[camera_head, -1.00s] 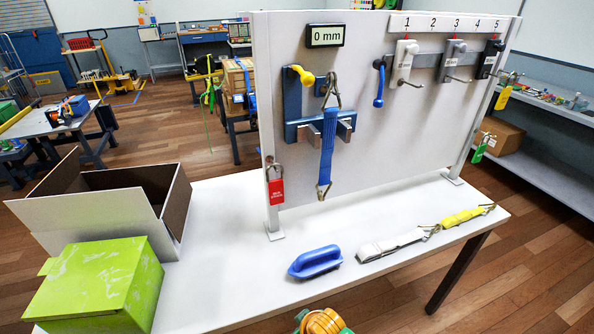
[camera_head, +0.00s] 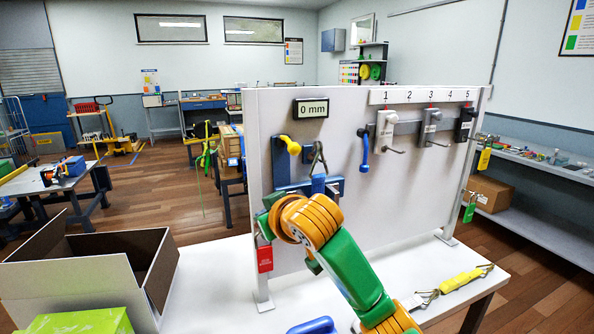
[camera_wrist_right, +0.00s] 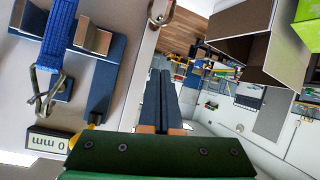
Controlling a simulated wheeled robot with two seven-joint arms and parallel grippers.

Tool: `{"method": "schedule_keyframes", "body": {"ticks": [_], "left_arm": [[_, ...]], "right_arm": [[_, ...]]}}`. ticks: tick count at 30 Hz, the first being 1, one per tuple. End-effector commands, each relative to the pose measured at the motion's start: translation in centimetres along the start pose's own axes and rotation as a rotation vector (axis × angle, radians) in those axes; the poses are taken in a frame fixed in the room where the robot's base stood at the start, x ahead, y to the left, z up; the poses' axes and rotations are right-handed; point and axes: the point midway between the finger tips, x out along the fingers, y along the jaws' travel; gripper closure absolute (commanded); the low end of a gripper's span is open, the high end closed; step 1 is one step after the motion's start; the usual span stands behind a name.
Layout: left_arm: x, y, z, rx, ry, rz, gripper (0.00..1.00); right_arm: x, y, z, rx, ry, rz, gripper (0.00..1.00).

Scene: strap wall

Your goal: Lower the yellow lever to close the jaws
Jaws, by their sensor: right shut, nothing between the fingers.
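The yellow lever (camera_head: 289,145) stands at the upper left of the white board, its knob up near the blue clamp plate (camera_head: 281,170). In the wrist view only a sliver of yellow (camera_wrist_right: 98,127) shows beside my gripper's body. The metal jaws (camera_wrist_right: 93,38) stand on either side of the blue strap (camera_wrist_right: 60,30), which hangs from a metal hook (camera_wrist_right: 48,98). The display (camera_head: 310,108) reads 0 mm. My right gripper (camera_wrist_right: 163,75) is shut and empty, in front of the board beside the clamp. My left gripper is out of view.
A blue lever (camera_head: 364,150) and numbered hooks are further right on the board. A red tag (camera_head: 265,258) hangs at the board's left edge. An open carton (camera_head: 75,285) and a green box (camera_head: 80,322) are at left. A yellow strap (camera_head: 462,279) lies at right.

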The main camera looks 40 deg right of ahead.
Motion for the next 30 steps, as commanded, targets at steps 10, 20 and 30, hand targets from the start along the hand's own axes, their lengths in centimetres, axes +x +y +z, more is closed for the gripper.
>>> {"method": "schedule_keyframes", "body": {"ticks": [10,20,30], "left_arm": [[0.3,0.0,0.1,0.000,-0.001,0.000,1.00],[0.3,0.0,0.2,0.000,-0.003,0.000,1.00],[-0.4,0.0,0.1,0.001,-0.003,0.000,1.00]], "right_arm": [[-15.3,7.9,-11.2,0.094,0.299,0.181,1.00],[-16.7,8.5,-11.6,0.105,0.319,0.194,1.00],[-14.1,8.7,-12.4,0.109,0.314,0.181,1.00]]}}
